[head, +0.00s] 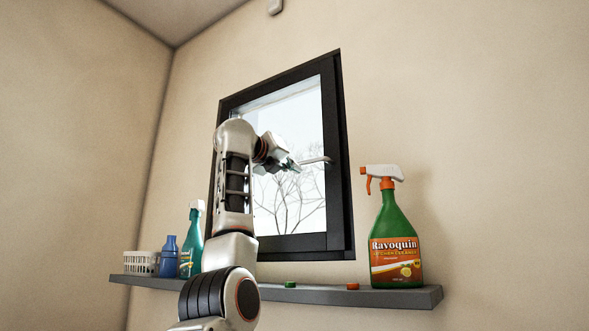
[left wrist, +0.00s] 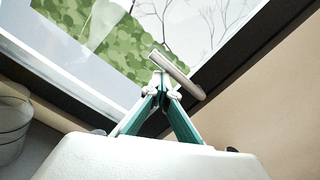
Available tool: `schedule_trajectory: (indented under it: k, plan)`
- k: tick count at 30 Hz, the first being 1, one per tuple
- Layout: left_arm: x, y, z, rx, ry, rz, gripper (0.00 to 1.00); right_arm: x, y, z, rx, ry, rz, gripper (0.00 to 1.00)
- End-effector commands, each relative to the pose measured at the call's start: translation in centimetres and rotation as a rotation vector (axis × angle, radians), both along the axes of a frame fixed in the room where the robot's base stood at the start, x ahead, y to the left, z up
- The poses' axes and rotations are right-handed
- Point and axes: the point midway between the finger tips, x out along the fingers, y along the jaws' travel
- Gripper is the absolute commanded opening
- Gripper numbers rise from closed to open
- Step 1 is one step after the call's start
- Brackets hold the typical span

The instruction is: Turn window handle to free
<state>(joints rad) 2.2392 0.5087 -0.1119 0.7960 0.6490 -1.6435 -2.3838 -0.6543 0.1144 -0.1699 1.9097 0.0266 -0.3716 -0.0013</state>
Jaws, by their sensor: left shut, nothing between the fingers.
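The black-framed window (head: 337,130) is set in the wall, and its pane shows bare trees. The light grey window handle (head: 318,160) sits on the right side of the frame and points left, roughly level. In the left wrist view the handle (left wrist: 180,75) crosses just beyond the fingertips. My left gripper (head: 295,166) is shut and empty, with its tips close to the handle's free end. In the left wrist view the green fingers of the gripper (left wrist: 164,83) meet at their tips. I cannot tell whether they touch the handle. My right gripper is not in view.
A grey shelf (head: 330,295) runs below the window. On it stand a green spray bottle (head: 394,243), a teal spray bottle (head: 191,244), a blue bottle (head: 168,258), a white basket (head: 140,262) and small green and orange pieces. The wall right of the window is clear.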

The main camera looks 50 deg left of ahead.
Motion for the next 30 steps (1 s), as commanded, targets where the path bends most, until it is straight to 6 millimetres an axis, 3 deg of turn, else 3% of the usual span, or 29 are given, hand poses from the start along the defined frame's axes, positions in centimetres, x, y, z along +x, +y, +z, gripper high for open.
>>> schedule_trajectory:
  k: [8, 21, 30]
  plan:
    - [-1.4, -0.4, 0.2, 0.001, -0.005, 0.001, 0.00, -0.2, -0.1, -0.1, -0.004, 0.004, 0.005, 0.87]
    - [-8.8, -3.1, -0.2, 0.002, -0.005, -0.001, 0.00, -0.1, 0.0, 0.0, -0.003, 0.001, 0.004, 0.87]
    - [-11.3, -4.0, -0.4, 0.000, -0.001, 0.000, 0.00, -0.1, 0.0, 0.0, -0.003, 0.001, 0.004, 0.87]
